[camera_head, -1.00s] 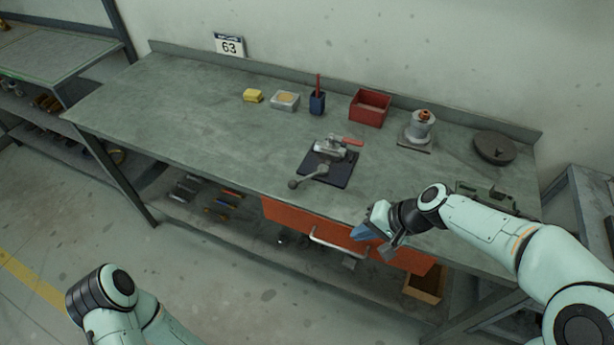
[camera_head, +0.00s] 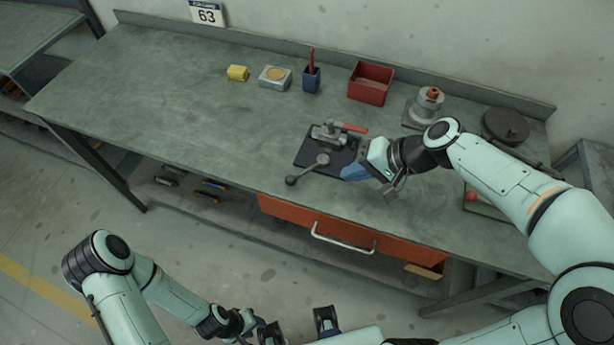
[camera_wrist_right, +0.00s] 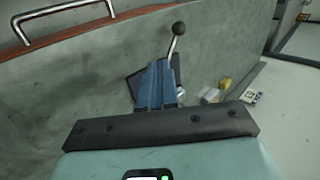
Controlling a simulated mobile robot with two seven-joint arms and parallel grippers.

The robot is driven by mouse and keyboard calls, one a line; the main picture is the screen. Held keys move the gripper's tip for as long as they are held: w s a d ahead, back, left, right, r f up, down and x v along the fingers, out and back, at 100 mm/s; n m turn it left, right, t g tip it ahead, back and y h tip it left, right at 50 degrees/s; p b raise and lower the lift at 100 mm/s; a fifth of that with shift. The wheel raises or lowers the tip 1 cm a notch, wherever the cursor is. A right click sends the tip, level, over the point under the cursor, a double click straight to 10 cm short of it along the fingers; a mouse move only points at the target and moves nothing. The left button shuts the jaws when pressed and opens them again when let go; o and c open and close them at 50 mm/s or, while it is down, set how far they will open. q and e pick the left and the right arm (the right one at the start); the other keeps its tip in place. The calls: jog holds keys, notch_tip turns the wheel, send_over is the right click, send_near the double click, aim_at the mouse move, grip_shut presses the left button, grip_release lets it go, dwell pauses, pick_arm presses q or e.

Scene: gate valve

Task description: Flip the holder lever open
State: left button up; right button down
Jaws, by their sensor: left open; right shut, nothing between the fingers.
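The holder is a grey metal fixture (camera_head: 328,131) with a red handle (camera_head: 350,127) on a dark plate (camera_head: 312,155) on the workbench. A grey lever with a round ball knob (camera_head: 292,181) extends past the plate's front edge. In the right wrist view the lever's ball knob (camera_wrist_right: 179,28) shows beyond the fingertips, with part of the rod hidden behind them. My right gripper (camera_head: 350,174) is shut and empty, its blue fingers by the plate's front right corner; they also show in the wrist view (camera_wrist_right: 157,80). My left gripper (camera_head: 297,328) is open, low in front of the bench.
A yellow block (camera_head: 238,73), a grey box (camera_head: 275,77), a blue cup (camera_head: 311,80), a red bin (camera_head: 370,83) and a grey valve-like part (camera_head: 428,103) stand behind the holder. An orange drawer (camera_head: 345,237) lies below the front edge. The bench's left half is clear.

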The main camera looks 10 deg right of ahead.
aim_at(308, 169)
jog(key=x, duration=1)
jog(key=a, duration=0.1)
jog(key=w+a, duration=0.1)
jog(key=shift+w+a+f+p, duration=0.1)
jog(key=shift+w+a+p, duration=0.2)
jog(key=shift+w+a, duration=0.05)
pick_arm(q)
jog(key=shift+w+r, duration=0.3)
jog(key=shift+r, duration=0.1)
pick_arm(e)
jog(key=shift+w+a+f, duration=0.1)
jog(key=shift+w+a, duration=0.05)
jog(key=shift+a, duration=0.1)
